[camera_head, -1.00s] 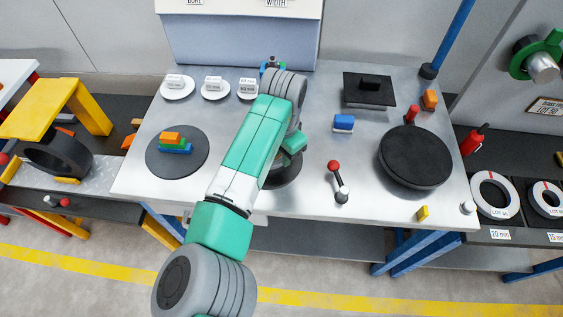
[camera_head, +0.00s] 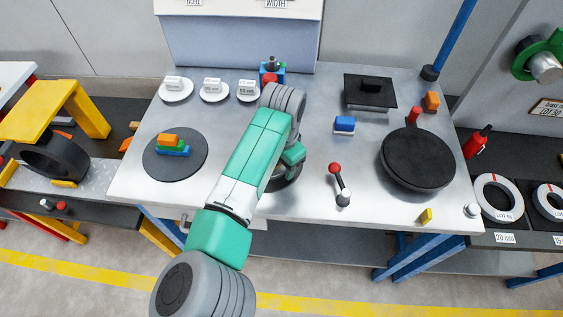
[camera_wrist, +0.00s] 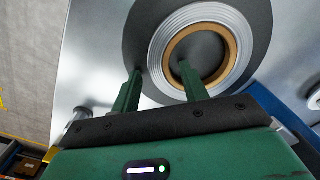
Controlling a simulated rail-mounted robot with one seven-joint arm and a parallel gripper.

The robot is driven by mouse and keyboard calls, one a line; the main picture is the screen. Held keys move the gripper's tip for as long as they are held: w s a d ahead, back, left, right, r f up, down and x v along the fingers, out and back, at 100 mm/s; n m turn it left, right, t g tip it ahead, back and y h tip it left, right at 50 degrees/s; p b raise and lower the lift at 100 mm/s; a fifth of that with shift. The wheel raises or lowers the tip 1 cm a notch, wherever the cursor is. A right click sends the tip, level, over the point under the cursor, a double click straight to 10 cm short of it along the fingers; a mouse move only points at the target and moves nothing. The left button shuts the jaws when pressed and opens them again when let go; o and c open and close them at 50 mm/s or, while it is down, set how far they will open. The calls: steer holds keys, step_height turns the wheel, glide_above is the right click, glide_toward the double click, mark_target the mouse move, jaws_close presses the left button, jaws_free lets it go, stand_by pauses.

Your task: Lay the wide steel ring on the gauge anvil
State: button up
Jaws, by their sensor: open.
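In the wrist view, a silver ring-shaped coil (camera_wrist: 157,54) with a brown inner ring (camera_wrist: 232,57) lies on a dark round pad (camera_wrist: 262,25). My gripper (camera_wrist: 161,66) is open: the left finger is outside the silver band and the right finger appears over the central opening, with the near band between them. Contact and height cannot be told. In the head view my arm hides most of the coil and the fingers. A blue device (camera_head: 279,75) with a red knob stands at the back below the BORE and WIDTH panel; whether it is the gauge anvil is unclear.
White labelled discs (camera_head: 214,92) line the back left. A grey disc (camera_head: 160,167) with coloured blocks lies left. A red-knobbed lever (camera_head: 341,184), blue block (camera_head: 344,124) and large black disc (camera_head: 420,160) are right. Bare tabletop (camera_head: 235,130) lies left of my arm.

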step_height(320, 180, up, 12)
steer(key=p, duration=0.4)
steer(key=shift+r+p, duration=0.15)
steer(key=shift+p, duration=0.2)
steer(key=shift+d, duration=0.1)
